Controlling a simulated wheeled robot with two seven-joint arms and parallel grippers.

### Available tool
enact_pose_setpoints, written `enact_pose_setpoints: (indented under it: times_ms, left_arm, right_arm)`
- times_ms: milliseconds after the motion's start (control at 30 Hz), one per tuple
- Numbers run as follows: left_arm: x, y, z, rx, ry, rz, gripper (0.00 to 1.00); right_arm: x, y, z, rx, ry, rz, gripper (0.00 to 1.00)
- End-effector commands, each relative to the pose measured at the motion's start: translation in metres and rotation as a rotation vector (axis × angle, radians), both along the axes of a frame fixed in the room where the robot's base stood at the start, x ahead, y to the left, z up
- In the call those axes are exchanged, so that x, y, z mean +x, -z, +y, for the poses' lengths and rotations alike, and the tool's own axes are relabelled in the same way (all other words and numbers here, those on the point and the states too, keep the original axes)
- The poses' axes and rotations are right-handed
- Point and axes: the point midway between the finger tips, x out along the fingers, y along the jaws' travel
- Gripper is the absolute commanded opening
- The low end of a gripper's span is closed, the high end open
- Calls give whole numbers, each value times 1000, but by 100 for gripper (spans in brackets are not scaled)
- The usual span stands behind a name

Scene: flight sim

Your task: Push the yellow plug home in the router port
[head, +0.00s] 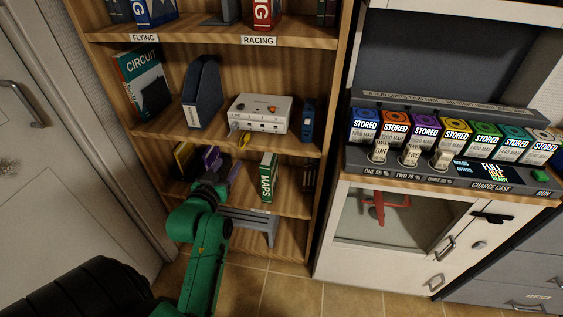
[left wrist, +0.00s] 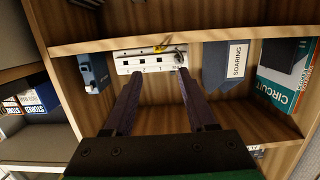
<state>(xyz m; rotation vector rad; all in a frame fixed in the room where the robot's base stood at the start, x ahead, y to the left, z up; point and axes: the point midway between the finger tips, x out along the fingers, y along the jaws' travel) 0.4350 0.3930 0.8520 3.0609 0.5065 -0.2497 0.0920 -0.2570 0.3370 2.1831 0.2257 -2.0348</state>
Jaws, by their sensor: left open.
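The white router (head: 262,111) stands on the middle shelf of the wooden bookcase, with a row of dark ports along its front. The yellow plug (head: 243,139) is at the shelf's front edge, below the router's left part. In the left wrist view, the router (left wrist: 150,63) shows between and beyond my fingertips, and the yellow plug (left wrist: 161,48) shows at its edge. Whether the plug sits in a port is too small to tell. My left gripper (head: 221,162) is open and empty, below and left of the plug, apart from it. My right gripper is out of view.
A dark file holder (head: 203,93) stands left of the router and a blue device (head: 307,121) to its right. A green MAPS book (head: 267,178) stands on the shelf below. The shelf edge (left wrist: 130,42) lies close to the plug. A charge case (head: 450,172) is at right.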

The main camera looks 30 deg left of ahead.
Motion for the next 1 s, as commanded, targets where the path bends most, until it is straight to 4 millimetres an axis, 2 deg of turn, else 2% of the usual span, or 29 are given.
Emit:
enact_pose_setpoints:
  times_ms: [67, 133, 233, 333, 800, 1000]
  left_arm:
    - [0, -9, 4, 9, -9, -22, 57]
    - [9, -11, 8, 9, -10, -25, 57]
    - [33, -9, 15, 9, -9, -25, 57]
    - [59, -5, 24, 8, -9, -26, 57]
    - [132, 5, 46, 8, -9, -23, 57]
    - [135, 7, 47, 10, -9, -21, 57]
  right_arm:
    - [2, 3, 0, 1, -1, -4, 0]
    - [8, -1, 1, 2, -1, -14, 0]
    - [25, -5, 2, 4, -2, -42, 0]
    - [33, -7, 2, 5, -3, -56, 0]
    - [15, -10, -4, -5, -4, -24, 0]
    - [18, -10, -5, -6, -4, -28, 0]
